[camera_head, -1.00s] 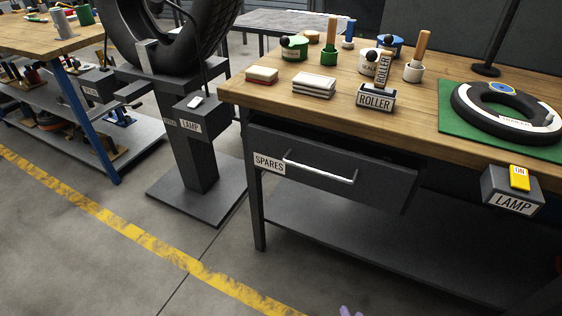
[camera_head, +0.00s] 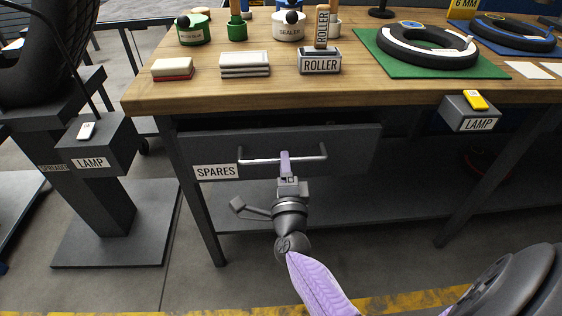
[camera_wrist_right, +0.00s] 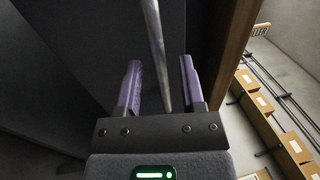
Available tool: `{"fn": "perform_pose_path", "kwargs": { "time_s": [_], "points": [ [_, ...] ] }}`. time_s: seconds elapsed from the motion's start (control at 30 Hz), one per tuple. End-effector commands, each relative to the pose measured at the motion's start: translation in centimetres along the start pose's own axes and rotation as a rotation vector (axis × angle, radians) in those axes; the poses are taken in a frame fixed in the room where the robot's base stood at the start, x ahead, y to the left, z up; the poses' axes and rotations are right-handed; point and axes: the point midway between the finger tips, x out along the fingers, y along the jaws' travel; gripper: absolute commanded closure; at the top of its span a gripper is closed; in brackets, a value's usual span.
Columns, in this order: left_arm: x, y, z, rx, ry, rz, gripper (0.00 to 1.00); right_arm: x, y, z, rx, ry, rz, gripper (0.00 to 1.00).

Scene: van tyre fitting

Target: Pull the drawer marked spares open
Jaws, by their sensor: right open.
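The dark grey drawer (camera_head: 350,146) under the wooden bench top bears a white SPARES label (camera_head: 216,172) at its left. Its front is near the bench frame, with a dark gap above it; I cannot tell whether it is fully shut. A silver bar handle (camera_head: 310,157) runs across the front. My right gripper (camera_head: 286,160) is at the middle of this handle. In the right wrist view, the handle (camera_wrist_right: 156,45) passes between the two purple fingers of the open gripper (camera_wrist_right: 160,88), with space visible on both sides. My left gripper is out of view.
The bench top (camera_head: 330,87) overhangs the drawer and holds a ROLLER block (camera_head: 320,62), pads and a tyre (camera_head: 425,45) on a green mat. A LAMP box (camera_head: 470,110) hangs right of the drawer. A stand with another LAMP box (camera_head: 97,145) is at left.

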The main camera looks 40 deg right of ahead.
Motion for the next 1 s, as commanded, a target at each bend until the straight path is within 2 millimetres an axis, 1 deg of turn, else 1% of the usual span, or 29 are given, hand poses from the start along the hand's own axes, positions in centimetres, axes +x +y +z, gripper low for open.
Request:
{"fn": "perform_pose_path", "kwargs": {
  "time_s": [0.03,0.13,0.23,0.43,0.47,0.5,0.57,0.6,0.67,0.7,1.0],
  "points": [
    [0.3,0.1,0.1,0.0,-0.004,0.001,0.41,0.7,0.2,0.0,-0.002,0.001,-0.001,0.5],
    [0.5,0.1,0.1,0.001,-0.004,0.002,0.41,1.6,0.1,0.0,-0.001,-0.001,0.001,0.5],
    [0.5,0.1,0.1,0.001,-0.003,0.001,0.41,1.9,0.1,0.0,-0.001,-0.001,0.001,0.5],
    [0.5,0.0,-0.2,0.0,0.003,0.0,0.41,1.9,0.0,0.0,-0.002,-0.001,0.001,0.5],
    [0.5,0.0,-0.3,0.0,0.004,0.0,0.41,1.9,0.0,0.0,-0.003,-0.001,0.001,0.56],
    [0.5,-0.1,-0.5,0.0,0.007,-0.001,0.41,1.9,0.0,0.0,-0.003,-0.001,0.001,0.65],
    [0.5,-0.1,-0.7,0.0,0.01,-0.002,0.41,1.9,0.0,0.0,-0.003,-0.001,0.001,0.77],
    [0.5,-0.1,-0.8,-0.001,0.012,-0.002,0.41,1.9,0.0,0.0,-0.003,-0.001,0.001,0.86],
    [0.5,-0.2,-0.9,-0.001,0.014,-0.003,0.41,1.9,0.0,0.0,-0.003,-0.001,0.002,0.98],
    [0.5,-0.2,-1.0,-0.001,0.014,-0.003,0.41,1.9,0.0,0.0,-0.003,-0.001,0.002,1.0],
    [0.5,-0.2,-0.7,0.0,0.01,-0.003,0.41,1.9,0.1,0.0,-0.003,-0.002,0.002,1.0]
  ]
}}
